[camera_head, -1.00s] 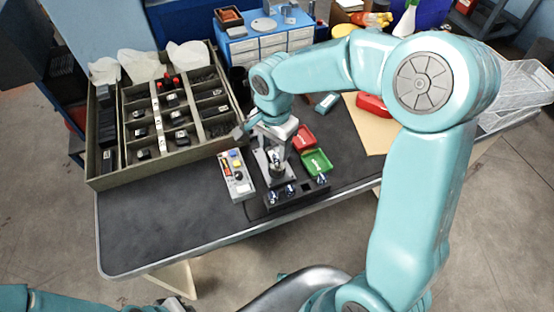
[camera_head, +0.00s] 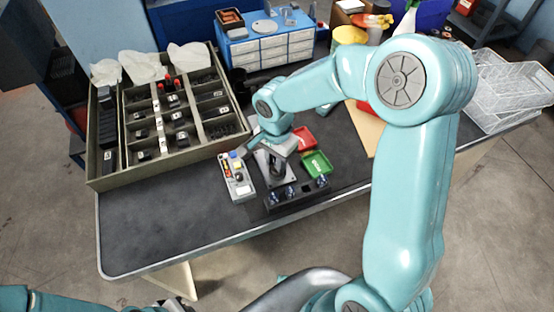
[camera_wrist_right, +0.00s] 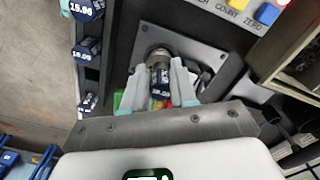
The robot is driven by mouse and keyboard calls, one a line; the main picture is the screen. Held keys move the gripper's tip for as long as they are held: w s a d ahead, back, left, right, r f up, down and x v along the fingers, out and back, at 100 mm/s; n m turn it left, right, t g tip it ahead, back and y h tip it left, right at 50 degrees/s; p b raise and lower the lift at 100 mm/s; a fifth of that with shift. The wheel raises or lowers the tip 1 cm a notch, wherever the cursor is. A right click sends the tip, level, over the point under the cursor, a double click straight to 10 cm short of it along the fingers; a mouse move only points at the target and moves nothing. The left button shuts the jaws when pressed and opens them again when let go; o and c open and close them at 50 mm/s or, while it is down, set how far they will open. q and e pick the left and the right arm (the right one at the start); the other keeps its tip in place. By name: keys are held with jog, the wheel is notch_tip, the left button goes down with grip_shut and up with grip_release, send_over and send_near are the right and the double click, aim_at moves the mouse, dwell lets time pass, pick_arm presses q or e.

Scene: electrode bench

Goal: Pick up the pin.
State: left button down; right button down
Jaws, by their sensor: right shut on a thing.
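The pin (camera_wrist_right: 160,80) is a small dark cylinder with a blue-and-white label, between the fingers of my right gripper (camera_wrist_right: 160,92) in the right wrist view. The fingers are shut on it. Just beyond it is a round metal part on a grey plate (camera_wrist_right: 190,52); whether the pin touches that part I cannot tell. In the head view my right gripper (camera_head: 276,168) is low over this fixture, and its wrist partly hides it. My left gripper (camera_head: 172,305) shows only as a small piece at the bottom edge; its fingers are not clear.
A black rack (camera_head: 297,195) with several labelled pins stands in front of the fixture. A control box (camera_head: 237,178) is on its left; red (camera_head: 303,138) and green (camera_head: 317,164) trays are on its right. A large divided tray (camera_head: 168,157) fills the back left. The front-left table is clear.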

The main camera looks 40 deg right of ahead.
jog(key=shift+r, duration=0.1)
notch_tip(320, 180, up, 20)
jog(key=p, duration=0.1)
jog(key=shift+p, duration=0.35)
jog(key=shift+w, duration=0.15)
